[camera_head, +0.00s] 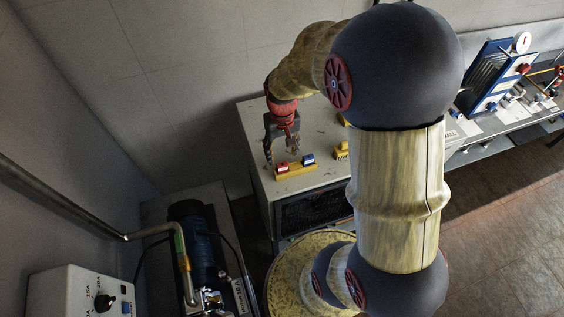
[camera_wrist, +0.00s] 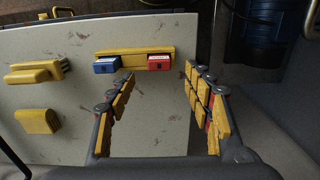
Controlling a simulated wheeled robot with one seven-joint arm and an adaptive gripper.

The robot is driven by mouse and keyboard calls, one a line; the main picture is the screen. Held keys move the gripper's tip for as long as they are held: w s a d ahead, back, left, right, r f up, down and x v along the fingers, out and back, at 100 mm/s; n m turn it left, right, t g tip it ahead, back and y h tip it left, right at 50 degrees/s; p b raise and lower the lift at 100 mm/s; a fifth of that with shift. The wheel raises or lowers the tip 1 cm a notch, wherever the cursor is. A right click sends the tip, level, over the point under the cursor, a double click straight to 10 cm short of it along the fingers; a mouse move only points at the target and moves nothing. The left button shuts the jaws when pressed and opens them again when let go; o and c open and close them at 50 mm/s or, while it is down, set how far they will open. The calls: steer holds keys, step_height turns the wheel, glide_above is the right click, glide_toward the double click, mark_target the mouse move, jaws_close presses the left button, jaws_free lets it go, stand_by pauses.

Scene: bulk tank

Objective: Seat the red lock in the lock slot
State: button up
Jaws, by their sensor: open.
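The red lock (camera_wrist: 159,63) sits at one end of a yellow holder (camera_wrist: 134,51) on the light cabinet top, beside a blue lock (camera_wrist: 107,65). In the head view, the red lock (camera_head: 282,167) and the blue lock (camera_head: 307,159) show on the same holder (camera_head: 296,171). My gripper (camera_wrist: 160,76) is open, with nothing between its fingers. In the wrist view the red lock shows between and just beyond the fingertips. In the head view my gripper (camera_head: 283,156) is over the red lock's end of the holder. I cannot pick out the lock slot for certain.
Two more yellow pieces, a long one (camera_wrist: 34,72) and a short one (camera_wrist: 37,121), stand on the cabinet top (camera_wrist: 150,120). A dark tank (camera_head: 193,235) stands below at the left. A bench (camera_head: 505,112) with blue equipment is at the right.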

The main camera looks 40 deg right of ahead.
mark_target(282, 164)
step_height(282, 164, down, 8)
steer(key=shift+d+r+p, duration=0.1)
steer(key=shift+r+p, duration=0.05)
steer(key=shift+p, duration=0.3)
steer(key=c, duration=0.4)
steer(key=c, duration=0.9)
steer(key=shift+r, duration=0.1)
